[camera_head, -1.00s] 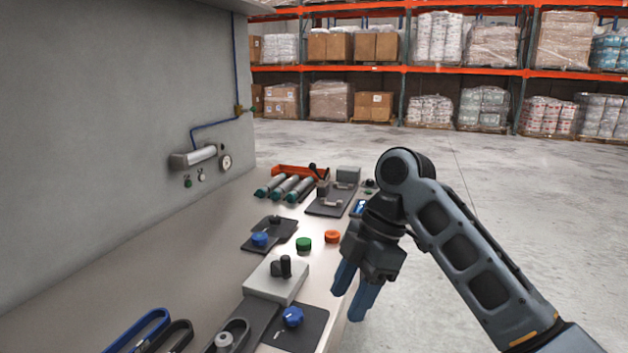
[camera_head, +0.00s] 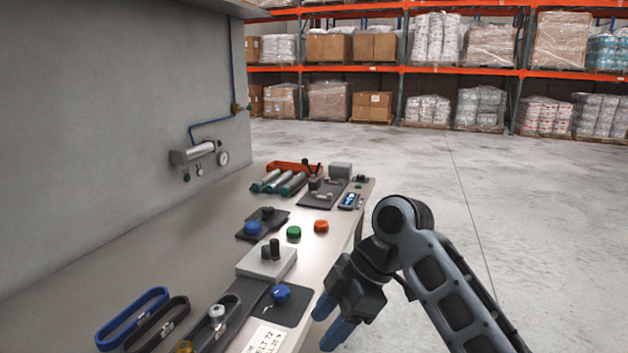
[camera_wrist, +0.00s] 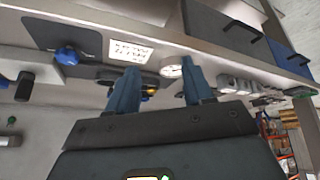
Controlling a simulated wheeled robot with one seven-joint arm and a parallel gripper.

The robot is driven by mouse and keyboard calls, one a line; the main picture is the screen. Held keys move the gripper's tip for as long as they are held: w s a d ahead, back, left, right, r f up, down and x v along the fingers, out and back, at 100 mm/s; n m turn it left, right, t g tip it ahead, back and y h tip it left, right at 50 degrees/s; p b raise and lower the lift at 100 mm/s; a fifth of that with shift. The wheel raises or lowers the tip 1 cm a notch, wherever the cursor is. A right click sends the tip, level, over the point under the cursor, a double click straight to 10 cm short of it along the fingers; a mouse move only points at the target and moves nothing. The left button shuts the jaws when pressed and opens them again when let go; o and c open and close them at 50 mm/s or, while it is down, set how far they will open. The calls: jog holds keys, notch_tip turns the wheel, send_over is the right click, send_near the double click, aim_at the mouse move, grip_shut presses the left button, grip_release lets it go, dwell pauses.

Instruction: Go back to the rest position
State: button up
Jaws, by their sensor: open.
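My gripper (camera_head: 331,322) hangs at the right front edge of the bench (camera_head: 190,235) in the head view, its two blue fingers pointing down and left. The fingers are apart with nothing between them. In the wrist view my gripper (camera_wrist: 160,82) also shows open and empty, with the bench top beyond the fingers. A blue knob (camera_head: 281,293) on a dark plate lies just left of the gripper. The same knob shows in the wrist view (camera_wrist: 67,56), beside a white printed label (camera_wrist: 131,51).
A grey block with a black knob (camera_head: 266,262), a green cap (camera_head: 294,233) and an orange cap (camera_head: 321,226) stand along the bench. Blue and black belts (camera_head: 132,318) lie at lower left. The concrete floor (camera_head: 500,190) to the right is clear up to the racks (camera_head: 440,71).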

jog(key=s+a+f+m+t+y, duration=0.35)
jog(key=s+f+m+t, duration=0.35)
jog(key=s+f+m, duration=0.55)
jog(key=s+d+f+m+t+h, duration=0.3)
jog(key=s+d+m+t+h, duration=0.2)
jog(key=s+d, duration=0.55)
jog(key=s+d+r+m+t+h, duration=0.1)
jog(key=s+d+r, duration=0.3)
jog(key=s, duration=0.3)
jog(key=s+d+r+m+t+h, duration=0.1)
jog(key=s+d+r+h, duration=0.1)
jog(key=s+d+r, duration=0.2)
jog(key=s+d+r+m+t+h, duration=0.1)
jog(key=s+d+r, duration=0.3)
jog(key=s, duration=0.5)
notch_tip(320, 180, up, 2)
jog(key=shift+s+r, duration=0.2)
jog(key=shift+s, duration=0.15)
jog(key=shift+h, duration=0.25)
